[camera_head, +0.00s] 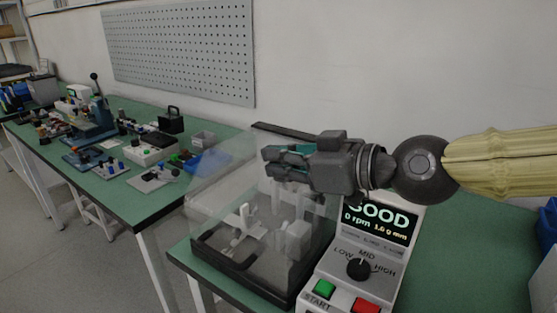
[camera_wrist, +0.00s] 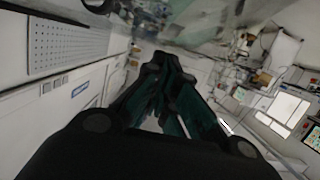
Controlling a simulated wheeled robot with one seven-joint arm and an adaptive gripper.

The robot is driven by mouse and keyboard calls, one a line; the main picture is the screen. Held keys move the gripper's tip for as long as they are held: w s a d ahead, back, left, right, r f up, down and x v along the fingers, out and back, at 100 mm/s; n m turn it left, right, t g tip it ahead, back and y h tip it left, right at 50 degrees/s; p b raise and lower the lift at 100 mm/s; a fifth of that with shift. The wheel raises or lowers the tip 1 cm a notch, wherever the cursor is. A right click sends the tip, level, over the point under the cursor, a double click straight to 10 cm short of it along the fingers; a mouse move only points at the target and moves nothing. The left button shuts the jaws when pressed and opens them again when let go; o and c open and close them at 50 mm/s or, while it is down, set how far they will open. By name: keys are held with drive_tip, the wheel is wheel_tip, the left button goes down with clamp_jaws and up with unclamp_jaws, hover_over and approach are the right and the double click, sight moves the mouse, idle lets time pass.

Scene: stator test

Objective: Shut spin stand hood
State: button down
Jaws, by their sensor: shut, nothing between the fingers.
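The spin stand has a black base tray (camera_head: 232,277) with pale fixtures (camera_head: 243,222) inside. Its clear hood (camera_head: 222,172) rises around and above the tray, with a dark bar (camera_head: 285,131) at its upper edge. I cannot tell exactly how far the hood is tilted. My gripper (camera_head: 270,161) is at the height of the hood's upper part, pointing left, and overlaps the hood in the head view. Whether it touches the hood is unclear. In the wrist view its fingers (camera_wrist: 163,72) are close together with nothing held. My gripper hides part of the hood.
The control box screen (camera_head: 378,218) reads GOOD, 0 rpm. A dial (camera_head: 359,268), green START button (camera_head: 324,289) and red button (camera_head: 366,304) sit below it. A cluttered green bench (camera_head: 130,200) is at left. A pegboard (camera_head: 180,50) hangs behind. Green tabletop right of the box is clear.

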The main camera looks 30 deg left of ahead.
wheel_tip(320, 180, up, 4)
drive_tip(key=p, duration=0.3)
drive_tip(key=shift+r, duration=0.25)
drive_tip(key=v, duration=0.9)
drive_tip(key=shift+d+f+b, duration=0.25)
drive_tip(key=shift+d+b, duration=0.05)
drive_tip(key=shift+d, duration=0.2)
drive_tip(key=shift+s, duration=0.1)
